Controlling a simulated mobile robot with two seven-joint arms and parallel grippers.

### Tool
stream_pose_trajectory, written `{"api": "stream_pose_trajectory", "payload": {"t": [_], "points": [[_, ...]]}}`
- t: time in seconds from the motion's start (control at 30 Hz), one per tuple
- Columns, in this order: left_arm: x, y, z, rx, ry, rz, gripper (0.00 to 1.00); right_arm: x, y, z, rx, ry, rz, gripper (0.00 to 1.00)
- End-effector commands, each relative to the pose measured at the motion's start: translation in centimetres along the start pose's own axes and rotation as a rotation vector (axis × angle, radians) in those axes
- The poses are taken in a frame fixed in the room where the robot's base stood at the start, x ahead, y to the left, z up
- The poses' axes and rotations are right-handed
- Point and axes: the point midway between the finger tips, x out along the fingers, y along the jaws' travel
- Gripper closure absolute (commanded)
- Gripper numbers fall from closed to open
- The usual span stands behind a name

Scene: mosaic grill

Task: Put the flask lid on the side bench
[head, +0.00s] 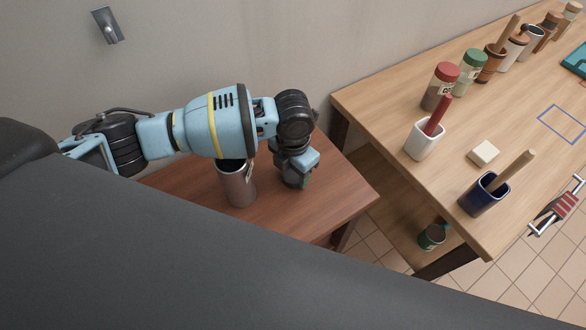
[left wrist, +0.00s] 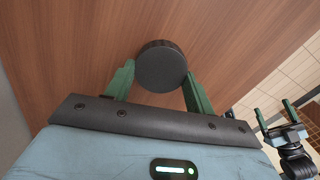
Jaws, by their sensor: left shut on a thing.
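The flask (head: 239,186), a metal cylinder, stands on the reddish-brown side bench (head: 340,190), with its top partly behind my left arm. My left gripper (head: 304,182) points down over the bench, to the right of the flask. In the left wrist view, my left gripper (left wrist: 159,88) is shut on the flask lid (left wrist: 160,67), a round dark cap between its green fingers. The bench top (left wrist: 80,40) lies behind the lid; I cannot tell whether they touch. My right gripper (left wrist: 275,112) shows in the left wrist view, open and empty.
A lighter wooden table (head: 385,95) stands to the right, with several spice jars, a white cup (head: 424,141), a dark blue cup (head: 483,196) and a small pale block (head: 483,153). A green can (head: 432,237) sits below it. The bench's right end is clear.

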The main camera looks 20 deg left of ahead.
Motion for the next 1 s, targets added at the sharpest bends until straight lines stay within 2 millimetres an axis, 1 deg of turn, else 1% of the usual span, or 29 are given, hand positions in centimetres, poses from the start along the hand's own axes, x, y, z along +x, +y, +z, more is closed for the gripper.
{"api": "stream_pose_trajectory", "payload": {"t": [0.2, 0.37, 0.4, 0.53, 0.83, 0.93, 1.0], "points": [[-0.1, 0.0, 0.1, 0.0, -0.001, 0.0, 0.68, 0.0, 0.0, 0.0, 0.0, 0.0, 0.0, 0.2], [0.4, 0.0, 0.0, 0.0, 0.0, -0.001, 0.68, 0.0, 0.0, 0.2, 0.001, -0.004, 0.0, 0.2], [0.3, 0.0, 0.0, 0.0, -0.001, 0.0, 0.41, 0.0, 0.0, 0.2, 0.001, -0.003, 0.0, 0.2], [0.3, 0.0, 0.1, 0.0, -0.001, 0.0, 0.24, 0.0, -0.1, 0.1, 0.003, -0.002, 0.0, 0.2], [0.1, 0.0, 0.1, 0.0, -0.002, 0.0, 0.24, 0.0, -0.2, 0.0, 0.009, -0.001, 0.0, 0.2], [-0.6, 0.0, 0.1, 0.0, -0.005, 0.0, 0.24, 0.0, -0.2, -0.2, 0.008, 0.003, 0.0, 0.2], [-1.5, 0.0, 0.2, 0.0, -0.006, -0.001, 0.24, 0.0, -0.2, -0.3, 0.008, 0.005, 0.001, 0.2]]}}
